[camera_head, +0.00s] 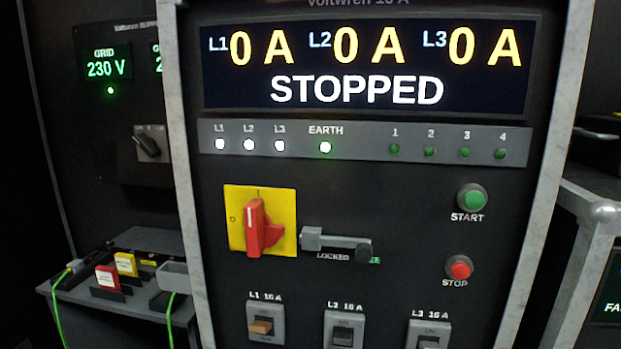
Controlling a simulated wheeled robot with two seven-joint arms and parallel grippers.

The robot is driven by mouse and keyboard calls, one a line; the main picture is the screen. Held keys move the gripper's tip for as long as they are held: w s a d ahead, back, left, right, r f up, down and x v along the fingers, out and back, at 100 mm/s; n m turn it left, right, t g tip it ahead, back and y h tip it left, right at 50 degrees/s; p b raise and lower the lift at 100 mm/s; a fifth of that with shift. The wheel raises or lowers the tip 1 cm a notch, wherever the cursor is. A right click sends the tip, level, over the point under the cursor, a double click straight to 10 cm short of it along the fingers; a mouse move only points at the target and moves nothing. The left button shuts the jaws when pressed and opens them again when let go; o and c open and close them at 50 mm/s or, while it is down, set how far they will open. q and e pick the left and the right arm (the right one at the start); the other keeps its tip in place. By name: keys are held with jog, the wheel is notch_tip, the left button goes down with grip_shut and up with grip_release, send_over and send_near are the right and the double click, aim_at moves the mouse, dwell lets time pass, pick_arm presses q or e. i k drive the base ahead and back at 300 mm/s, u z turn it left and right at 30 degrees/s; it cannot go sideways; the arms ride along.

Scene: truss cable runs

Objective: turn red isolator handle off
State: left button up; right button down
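The red isolator handle (258,228) is on a yellow square plate (285,208) at the middle left of the panel. The handle stands close to upright, its white mark near the top by the "I" sign; an "O" sign is at the plate's left. A grey latch bar (340,242) lies level just right of the plate, its left end close to the plate's edge. The word "LOCKED" shows below it, with a green label partly hidden at its right end. Neither of my grippers is in view.
The display (370,65) reads "STOPPED" and 0 A on all lines. A green start button (472,198) and red stop button (459,267) are at right. Breakers (265,322) line the bottom. A shelf (75,295) with red and yellow tags is at lower left.

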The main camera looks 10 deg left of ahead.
aim_at(261, 234)
jog(key=z, duration=2.05)
jog(key=k, duration=1.35)
jog(key=u, duration=2)
jog(key=i, duration=0.5)
jog(key=u, duration=0.05)
